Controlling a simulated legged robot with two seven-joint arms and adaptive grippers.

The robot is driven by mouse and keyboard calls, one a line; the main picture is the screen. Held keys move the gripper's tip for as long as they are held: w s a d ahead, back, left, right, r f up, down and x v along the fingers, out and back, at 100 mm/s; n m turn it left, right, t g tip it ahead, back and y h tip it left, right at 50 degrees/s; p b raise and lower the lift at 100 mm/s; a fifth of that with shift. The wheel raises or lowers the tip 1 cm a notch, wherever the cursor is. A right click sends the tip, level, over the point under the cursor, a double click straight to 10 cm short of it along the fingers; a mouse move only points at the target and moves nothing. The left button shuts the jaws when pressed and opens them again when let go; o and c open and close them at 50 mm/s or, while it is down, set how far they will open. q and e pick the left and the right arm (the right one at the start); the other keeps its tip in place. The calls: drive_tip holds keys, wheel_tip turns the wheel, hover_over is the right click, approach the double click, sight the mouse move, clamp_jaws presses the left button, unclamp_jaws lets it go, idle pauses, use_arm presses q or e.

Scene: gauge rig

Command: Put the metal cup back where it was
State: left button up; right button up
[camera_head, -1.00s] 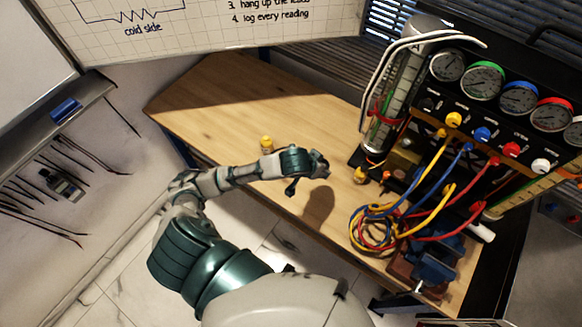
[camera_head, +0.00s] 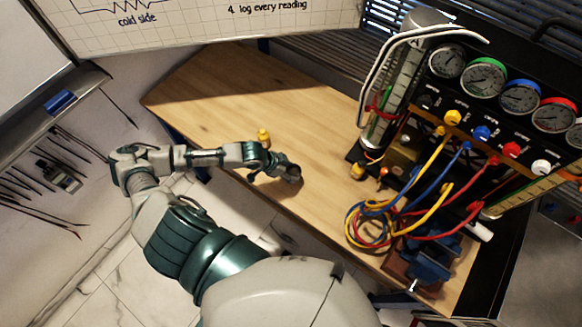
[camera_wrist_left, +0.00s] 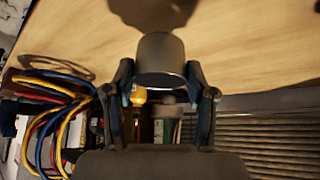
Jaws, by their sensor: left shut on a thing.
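The metal cup (camera_wrist_left: 160,55) is a grey, smooth cup in the left wrist view. My left gripper (camera_wrist_left: 159,75) is shut on it, one finger on each side. In the head view my left gripper (camera_head: 284,170) is over the front part of the wooden bench, left of the gauge rig. The cup (camera_head: 294,174) shows there only as a small dark shape at the fingertips. Its shadow lies on the wood close by; I cannot tell whether the cup touches the bench. My right gripper is not in view.
The gauge rig (camera_head: 487,77) stands on the right, with coiled coloured hoses (camera_head: 372,226) and a blue vise (camera_head: 432,262) in front. A small yellow object (camera_head: 263,136) stands just behind my gripper. The bench (camera_head: 215,90) is bare at back left.

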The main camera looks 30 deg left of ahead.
sight(290, 168)
use_arm(q)
drive_tip(key=w, duration=0.1)
drive_tip(key=w+a, duration=0.1)
drive_tip(key=w, duration=0.1)
drive_tip(key=shift+a+f, duration=0.15)
drive_tip(key=shift+f, duration=0.05)
drive_tip(key=f, duration=0.3)
drive_tip(key=shift+s+a+f, duration=0.1)
drive_tip(key=shift+a+f, duration=0.05)
drive_tip(key=shift+a, duration=0.1)
drive_tip(key=shift+f, duration=0.2)
drive_tip(key=o, duration=1.2)
drive_tip(key=shift+d, duration=0.1)
drive_tip(key=o, duration=0.3)
drive_tip(key=shift+r, duration=0.1)
drive_tip(key=shift+d, duration=0.1)
drive_tip(key=shift+r, duration=0.1)
drive_tip(key=v, duration=1.2)
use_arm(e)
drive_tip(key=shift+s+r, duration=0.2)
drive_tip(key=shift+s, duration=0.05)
